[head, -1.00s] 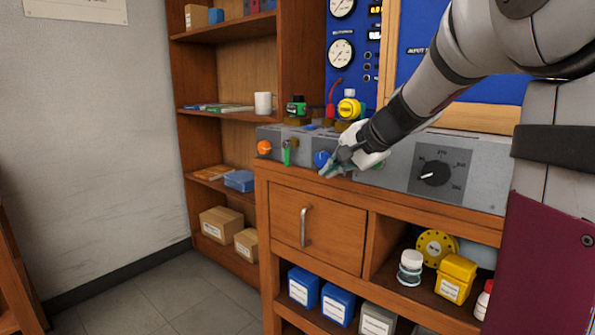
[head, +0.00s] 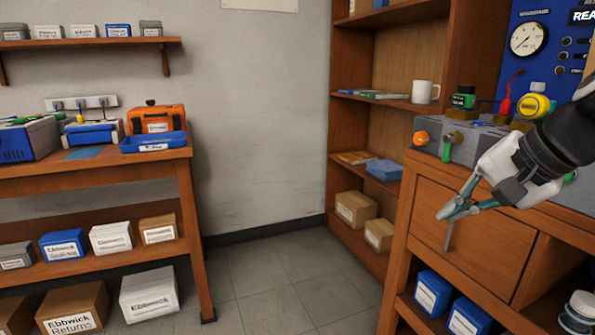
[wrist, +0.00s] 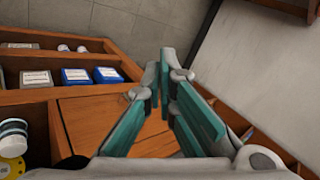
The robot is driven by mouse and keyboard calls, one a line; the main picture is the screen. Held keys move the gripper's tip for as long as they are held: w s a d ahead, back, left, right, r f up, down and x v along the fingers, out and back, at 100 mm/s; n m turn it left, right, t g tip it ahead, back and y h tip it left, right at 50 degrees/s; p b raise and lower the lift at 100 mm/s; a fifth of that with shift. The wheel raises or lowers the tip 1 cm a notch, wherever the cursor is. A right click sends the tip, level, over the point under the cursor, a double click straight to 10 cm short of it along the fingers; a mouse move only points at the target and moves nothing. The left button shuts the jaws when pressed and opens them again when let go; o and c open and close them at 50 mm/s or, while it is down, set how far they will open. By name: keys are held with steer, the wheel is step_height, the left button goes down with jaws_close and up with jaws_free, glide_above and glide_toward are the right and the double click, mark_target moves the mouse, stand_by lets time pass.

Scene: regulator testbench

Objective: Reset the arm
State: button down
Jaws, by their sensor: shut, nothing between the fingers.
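My gripper (head: 447,213) is in front of the wooden bench's drawer front (head: 470,243) in the head view, at the right. Its fingers are brought together and hold nothing. In the wrist view the teal finger pads (wrist: 165,80) close toward each other at the tips, with the bench and floor behind them. My dark and white wrist comes in from the right edge and hides part of the grey test panel (head: 480,143).
A wooden shelf unit (head: 340,120) stands behind, left of the bench. A table (head: 185,190) with an orange case (head: 157,118) and a blue tray (head: 153,143) is at left. Clear floor (head: 275,290) lies between. Blue boxes (head: 433,293) sit below the drawer.

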steer(key=s+a+f+n+g, duration=0.35)
steer(key=s+a, duration=0.35)
steer(key=s, duration=0.3)
steer(key=s+f+n+g+h, duration=0.2)
steer(key=s+f+n, duration=0.1)
steer(key=s, duration=0.6)
steer(key=s+f+n+g+h, duration=0.1)
steer(key=s+f+n+h, duration=0.2)
steer(key=s, duration=0.7)
step_height(320, 180, up, 35)
steer(key=w+t+y+p, duration=0.1)
steer(key=t+p, duration=0.3)
steer(key=p, duration=2.9)
steer(key=shift+d+r+y+p, duration=0.2)
steer(key=shift+d+y+p, duration=0.1)
steer(key=shift+d+p, duration=0.1)
